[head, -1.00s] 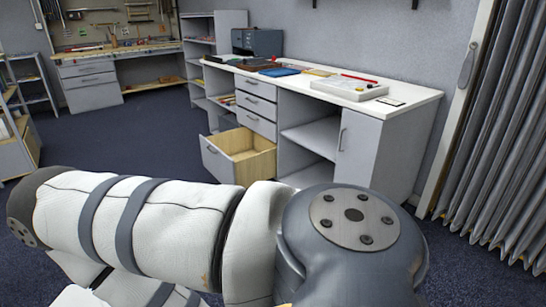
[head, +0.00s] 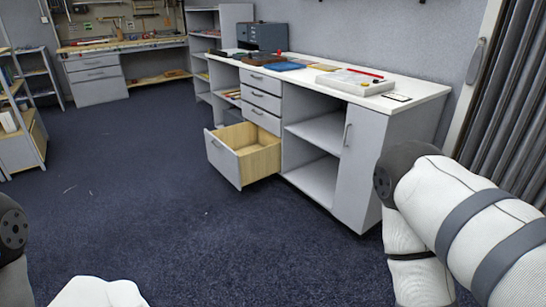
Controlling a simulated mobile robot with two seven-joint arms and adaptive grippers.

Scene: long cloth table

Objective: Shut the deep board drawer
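The deep board drawer (head: 223,159) is the bottom drawer of the grey workbench cabinet. It is pulled well out, with a grey front and pale wood inside, and it looks empty from here. Several shallower drawers (head: 262,101) above it are shut. Parts of my arms show at the lower left and at the right edge. Neither of my grippers can be made out, and nothing of mine touches the drawer.
The white worktop (head: 427,88) holds a grey box (head: 262,37), a white tray (head: 355,83) and small items. Open shelves (head: 315,180) and a cabinet door (head: 357,165) are right of the drawer. Dark carpet (head: 130,190) in front and to the left is clear.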

